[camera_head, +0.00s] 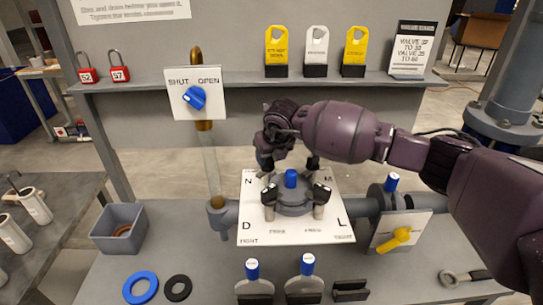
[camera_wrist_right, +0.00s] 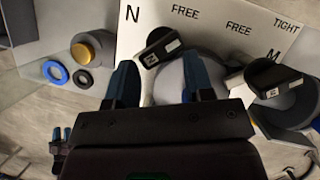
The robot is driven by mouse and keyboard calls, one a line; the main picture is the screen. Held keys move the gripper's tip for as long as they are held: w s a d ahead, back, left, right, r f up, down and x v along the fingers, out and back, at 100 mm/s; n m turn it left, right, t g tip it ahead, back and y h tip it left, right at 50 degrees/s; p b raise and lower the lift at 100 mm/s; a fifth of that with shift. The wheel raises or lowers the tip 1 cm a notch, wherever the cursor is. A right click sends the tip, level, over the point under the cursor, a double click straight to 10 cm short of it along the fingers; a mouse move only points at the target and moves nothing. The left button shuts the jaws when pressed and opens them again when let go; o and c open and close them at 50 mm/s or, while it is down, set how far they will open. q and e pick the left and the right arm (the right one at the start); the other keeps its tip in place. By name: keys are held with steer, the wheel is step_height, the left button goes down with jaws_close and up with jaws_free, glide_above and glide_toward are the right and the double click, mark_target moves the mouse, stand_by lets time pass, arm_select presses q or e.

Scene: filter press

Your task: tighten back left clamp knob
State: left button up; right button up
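The clamp plate (camera_head: 255,233) is white, marked N, M, D and L, with a grey lid and a blue-capped centre. The back left clamp knob (camera_wrist_right: 160,46) is a black bar marked N, seen ahead of my fingers in the wrist view. It is mostly hidden by my gripper in the head view. My right gripper (camera_head: 289,160) is above the back of the lid. Its blue-black fingers (camera_wrist_right: 165,90) are apart, with the knob between them in the picture. I cannot tell whether they touch it.
The M knob (camera_wrist_right: 275,76) is close on the right. The front knobs, D (camera_head: 268,195) and L (camera_head: 321,197), stand nearer the front. A valve with a yellow handle (camera_head: 394,240) is on the right. A grey bin (camera_head: 104,236) and a blue ring (camera_head: 141,287) lie left.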

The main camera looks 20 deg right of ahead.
mark_target(264, 174)
steer(key=shift+w+a+r, duration=0.25)
steer(key=shift+a+r, duration=0.1)
steer(key=shift+a, duration=0.05)
steer(key=shift+a+r, duration=0.15)
steer(key=shift+r, duration=0.15)
arm_select(q)
steer(key=shift+w+f, duration=0.4)
arm_select(e)
steer(key=shift+s+a+r, duration=0.15)
steer(key=shift+a+r, duration=0.05)
steer(key=shift+r, duration=0.6)
steer(key=shift+s+a+r, duration=0.15)
steer(key=shift+a+r, duration=0.05)
steer(key=shift+r, duration=0.6)
arm_select(q)
step_height(264, 174, down, 2)
steer(key=b, duration=0.3)
steer(key=shift+f, duration=0.25)
arm_select(e)
steer(key=s+a, duration=0.4)
steer(key=a, duration=0.3)
steer(key=shift+a, duration=0.15)
arm_select(q)
steer(key=shift+r, duration=0.1)
